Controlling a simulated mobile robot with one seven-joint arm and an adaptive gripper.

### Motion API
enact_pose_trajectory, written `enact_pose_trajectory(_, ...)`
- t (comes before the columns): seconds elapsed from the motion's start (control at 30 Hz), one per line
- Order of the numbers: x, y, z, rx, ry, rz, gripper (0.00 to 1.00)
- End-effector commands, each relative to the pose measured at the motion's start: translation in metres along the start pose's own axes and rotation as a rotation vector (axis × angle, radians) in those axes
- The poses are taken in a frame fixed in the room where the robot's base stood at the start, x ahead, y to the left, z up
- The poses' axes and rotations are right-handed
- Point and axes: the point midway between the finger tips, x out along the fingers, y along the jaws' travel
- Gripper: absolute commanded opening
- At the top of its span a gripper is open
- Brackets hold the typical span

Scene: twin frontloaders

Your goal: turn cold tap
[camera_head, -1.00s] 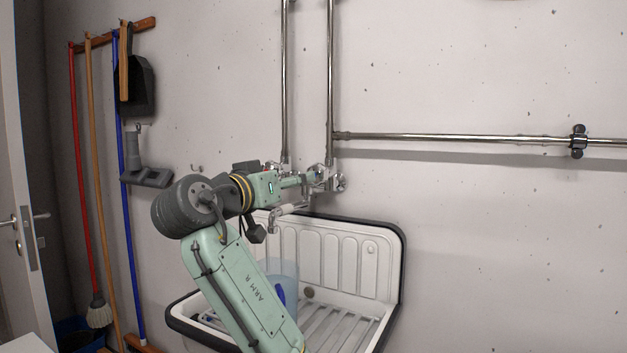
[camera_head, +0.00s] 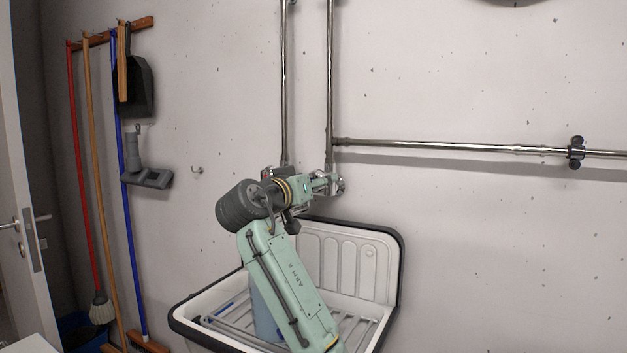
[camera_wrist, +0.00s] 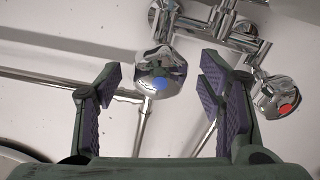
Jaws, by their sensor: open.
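The cold tap is a chrome knob with a blue dot (camera_wrist: 160,72); in the head view its chrome shows at the right end of the fitting (camera_head: 341,184). My gripper (camera_wrist: 161,82) is open, with one finger on each side of the cold knob in the wrist view. Whether either pad touches it I cannot tell. The hot tap, a chrome knob with a red dot (camera_wrist: 278,97), lies right of my right finger in the wrist view. In the head view my arm hides most of the mixer and spout.
Below is a white sink (camera_head: 384,262) with a dark rim and a grate. A translucent blue bucket (camera_head: 264,312) stands in it, partly behind my arm. Chrome pipes (camera_head: 331,80) run up and right along the wall. Brooms (camera_head: 80,170) hang at left.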

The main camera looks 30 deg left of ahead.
Motion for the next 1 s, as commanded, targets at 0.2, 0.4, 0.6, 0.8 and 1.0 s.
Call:
enact_pose_trajectory(0.2,-0.0001,0.0001,0.0003,0.0,0.0,0.0,0.57)
enact_pose_trajectory(0.4,-0.0002,0.0002,0.0002,0.001,0.0,0.0,0.44)
enact_pose_trajectory(0.6,-0.0002,0.0002,0.0002,0.001,0.0,0.001,0.3)
enact_pose_trajectory(0.8,-0.0003,0.0002,0.0001,0.001,0.0,0.0,0.17)
enact_pose_trajectory(1.0,-0.0001,0.0002,-0.0004,-0.045,-0.001,0.0,0.14)
